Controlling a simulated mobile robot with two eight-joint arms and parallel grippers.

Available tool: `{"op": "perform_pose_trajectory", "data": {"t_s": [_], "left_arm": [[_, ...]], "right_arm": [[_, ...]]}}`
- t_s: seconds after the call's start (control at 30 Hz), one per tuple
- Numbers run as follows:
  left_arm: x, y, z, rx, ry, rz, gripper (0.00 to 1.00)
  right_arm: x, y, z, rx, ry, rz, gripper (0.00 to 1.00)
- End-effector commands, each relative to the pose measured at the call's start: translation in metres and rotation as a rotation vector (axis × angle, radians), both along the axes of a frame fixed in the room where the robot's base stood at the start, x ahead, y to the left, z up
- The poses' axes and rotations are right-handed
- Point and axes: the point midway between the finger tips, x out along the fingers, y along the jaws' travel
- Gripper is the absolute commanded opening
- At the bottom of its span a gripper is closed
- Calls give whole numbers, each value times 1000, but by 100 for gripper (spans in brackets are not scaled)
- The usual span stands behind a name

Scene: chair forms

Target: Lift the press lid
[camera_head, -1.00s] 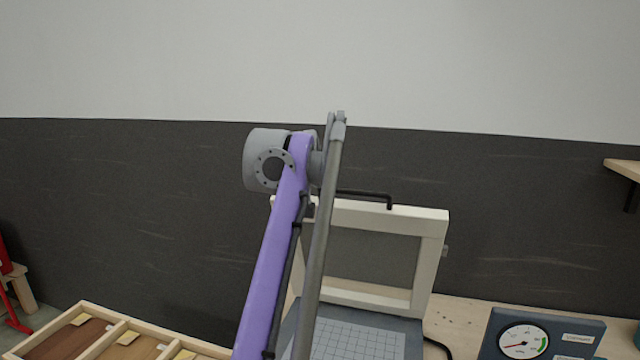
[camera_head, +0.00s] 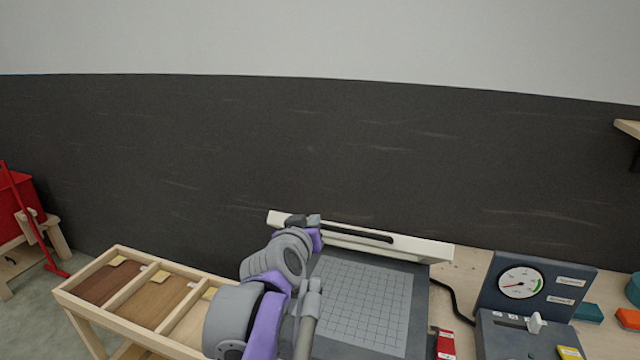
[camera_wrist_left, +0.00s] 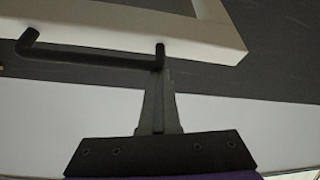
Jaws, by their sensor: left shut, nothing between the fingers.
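The press lid (camera_head: 425,250) is a cream frame at the rear edge of the dark press bed (camera_head: 420,300). It stands raised off the bed and shows nearly edge-on; its exact tilt is hard to tell. Its black handle (camera_head: 360,235) runs along the lid; it also shows in the left wrist view (camera_wrist_left: 95,57). My left gripper (camera_head: 314,220) is at the handle's left end in the head view. In the left wrist view its fingers (camera_wrist_left: 161,75) are shut and empty, with their tips at one end of the handle; whether they touch is unclear. My right gripper is not in view.
A gauge box (camera_head: 500,290) and a control box (camera_head: 510,340) stand right of the press. A red packet (camera_head: 445,343) lies beside the bed. A divided wooden tray (camera_head: 130,300) is at left. The dark wall (camera_head: 200,150) is close behind the lid.

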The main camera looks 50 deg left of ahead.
Motion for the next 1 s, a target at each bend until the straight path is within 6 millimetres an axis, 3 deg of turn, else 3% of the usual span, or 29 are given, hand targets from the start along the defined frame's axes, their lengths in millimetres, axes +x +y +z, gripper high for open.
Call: {"op": "perform_pose_trajectory", "data": {"t_s": [0.2,0.4,1.0], "left_arm": [[-24,-14,-33,-2,1,-1,0],[-34,-19,-47,-1,0,0,0],[-33,-18,-46,-1,0,-1,0]], "right_arm": [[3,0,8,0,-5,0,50],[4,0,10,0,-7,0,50],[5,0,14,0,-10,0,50]]}}
